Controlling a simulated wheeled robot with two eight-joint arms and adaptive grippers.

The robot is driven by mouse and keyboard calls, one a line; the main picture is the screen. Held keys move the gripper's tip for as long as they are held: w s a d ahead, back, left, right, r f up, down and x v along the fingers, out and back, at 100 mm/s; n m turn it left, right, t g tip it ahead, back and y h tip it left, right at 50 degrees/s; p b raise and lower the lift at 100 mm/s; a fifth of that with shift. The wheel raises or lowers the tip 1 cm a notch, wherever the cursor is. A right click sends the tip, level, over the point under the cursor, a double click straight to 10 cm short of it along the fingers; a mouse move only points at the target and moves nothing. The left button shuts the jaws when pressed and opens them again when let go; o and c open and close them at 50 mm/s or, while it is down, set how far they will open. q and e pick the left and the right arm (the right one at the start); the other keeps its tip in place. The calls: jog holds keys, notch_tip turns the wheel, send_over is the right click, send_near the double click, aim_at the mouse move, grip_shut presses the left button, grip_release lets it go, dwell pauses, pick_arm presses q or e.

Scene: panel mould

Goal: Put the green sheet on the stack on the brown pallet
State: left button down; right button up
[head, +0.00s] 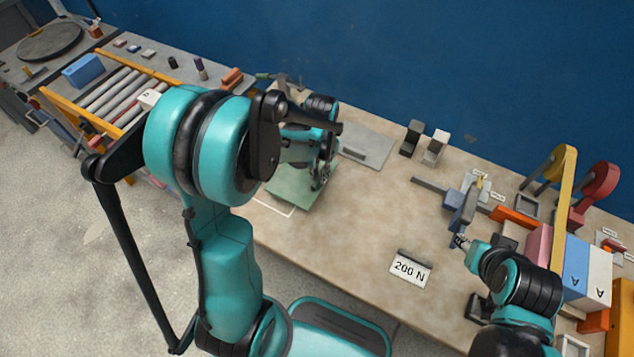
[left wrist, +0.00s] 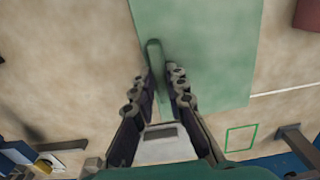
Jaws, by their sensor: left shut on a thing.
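The green sheet (head: 290,192) lies flat at the table's near edge, left of centre, partly hidden by my left arm. In the left wrist view the sheet (left wrist: 215,45) fills the upper middle, with a narrow green upright piece (left wrist: 153,52) at its left edge. My left gripper (head: 320,184) points down at the sheet; in the wrist view its fingers (left wrist: 160,72) are shut on the sheet at that piece. My right gripper (head: 461,241) is small, beside a blue-grey device; its jaw state is unclear. I cannot make out the brown pallet or its stack.
A grey plate (head: 365,147) lies behind the sheet. A roller conveyor (head: 118,95) is at the left; blue and white boxes (head: 588,275) are at the right. The table's middle is mostly clear.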

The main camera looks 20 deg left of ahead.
aim_at(303, 172)
pick_arm(q)
jog(key=shift+w+a+f, duration=0.15)
jog(key=shift+a+f, duration=0.05)
jog(key=shift+a, duration=0.15)
jog(key=shift+f, duration=0.2)
jog(key=shift+f+b, duration=0.9)
jog(key=shift+f, duration=0.9)
jog(key=shift+f, duration=0.1)
jog(key=c, duration=1.5)
grip_release()
jog(key=shift+c, duration=0.2)
